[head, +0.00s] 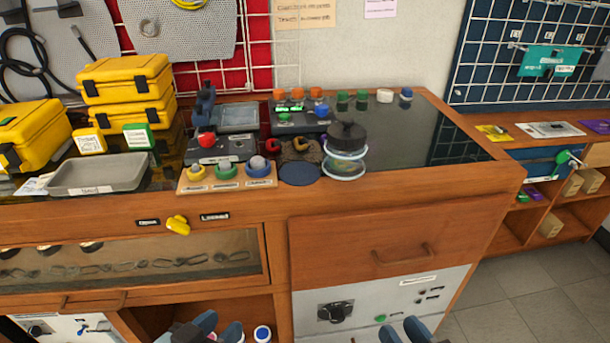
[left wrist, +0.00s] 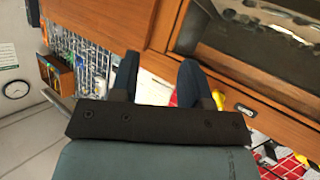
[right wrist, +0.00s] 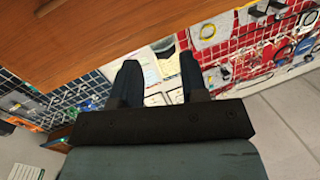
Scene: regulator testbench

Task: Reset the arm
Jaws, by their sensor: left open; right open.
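My left gripper (head: 210,328) shows at the bottom edge of the head view, in front of the bench's lower shelf, open and empty. Its two blue fingers also show apart in the left wrist view (left wrist: 155,80). My right gripper (head: 404,330) is at the bottom edge further right, in front of the grey panel, open and empty. Its fingers show apart in the right wrist view (right wrist: 155,82). Both grippers are below the bench top and touch nothing that I can see. Most of both arms is out of view.
The wooden bench (head: 400,200) carries yellow cases (head: 125,80), a grey tray (head: 100,174), a board of coloured knobs (head: 226,180) and a dark-lidded jar (head: 346,150). A drawer handle (head: 403,254) sticks out above the grey panel (head: 385,300). Floor is free at right.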

